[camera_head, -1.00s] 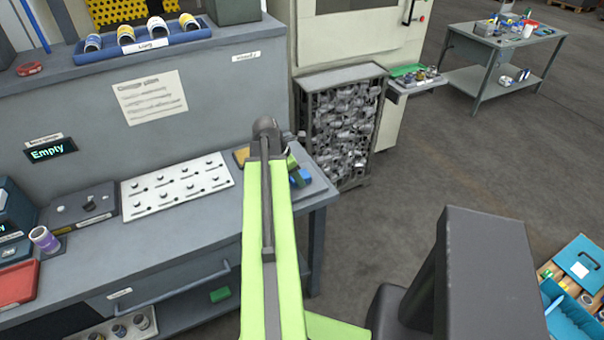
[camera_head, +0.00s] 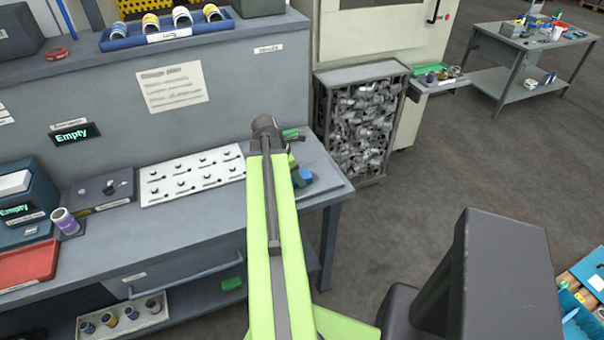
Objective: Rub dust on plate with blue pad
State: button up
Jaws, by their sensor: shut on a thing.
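The blue pad (camera_head: 302,177) shows as a small blue block just right of my lime-green arm, at the right end of the grey workbench. My gripper (camera_head: 295,168) is mostly hidden behind the arm's end; it is shut on the blue pad. A flat grey plate (camera_head: 330,187) lies under and around the pad at the bench end, partly covered by my arm. I cannot tell whether the pad touches it, and dust is too small to make out.
A white board with small knobs (camera_head: 190,179) lies left of my arm. A green item (camera_head: 291,134) sits behind the arm's end. A bin of metal parts (camera_head: 358,120) stands right of the bench. Floor at right is open, with a blue toolbox (camera_head: 590,290) at the edge.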

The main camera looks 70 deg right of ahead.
aim_at(325, 171)
jog(key=shift+w+a+f, duration=0.1)
jog(key=shift+w+a, duration=0.5)
jog(key=shift+a, duration=0.1)
jog(key=shift+w+d, duration=0.45)
jog(key=shift+s+d+r, duration=0.2)
jog(key=shift+s+d, duration=1.15)
jog(key=shift+s, duration=0.1)
jog(key=shift+s+d+f, duration=0.15)
jog(key=shift+s+d, duration=0.9)
jog(key=shift+d, duration=0.05)
jog(key=shift+s+d, duration=1.6)
jog(key=shift+s, duration=0.05)
jog(key=shift+f, duration=0.15)
jog(key=shift+a, duration=0.1)
jog(key=shift+w+a+r, duration=0.2)
jog(key=shift+w+a, duration=2.45)
jog(key=shift+w, duration=0.1)
jog(key=shift+w+a+f, duration=0.2)
jog(key=shift+w+a, duration=1.1)
jog(key=shift+a, duration=0.1)
